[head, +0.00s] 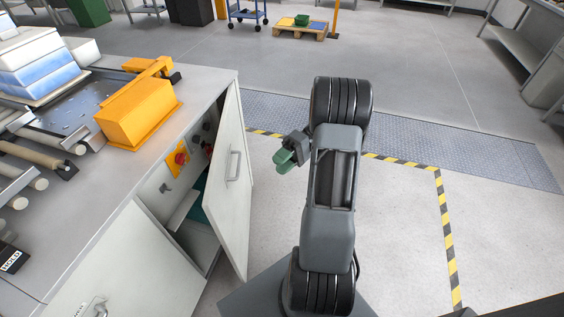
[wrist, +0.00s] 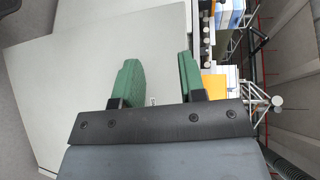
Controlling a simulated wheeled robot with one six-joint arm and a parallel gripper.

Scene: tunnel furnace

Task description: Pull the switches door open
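The pale grey switches door (head: 236,200) stands ajar on the side of the cabinet, swung outward, with a bar handle (head: 232,165) on its outer face. Behind it, a red switch on a yellow plate (head: 180,158) shows inside the cabinet. My gripper (head: 287,158), with green fingers, is to the right of the door, apart from the handle in the head view. In the wrist view my gripper (wrist: 159,75) has its two fingers spread with no object held between them. A pale flat panel fills much of the wrist view behind the fingers; I cannot tell which panel it is.
The cabinet top carries an orange box (head: 138,112) and rollers. A second closed cabinet door (head: 150,270) is at the lower left. The floor to the right of my arm is clear, marked with yellow-black tape (head: 446,230). A pallet (head: 300,31) is far back.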

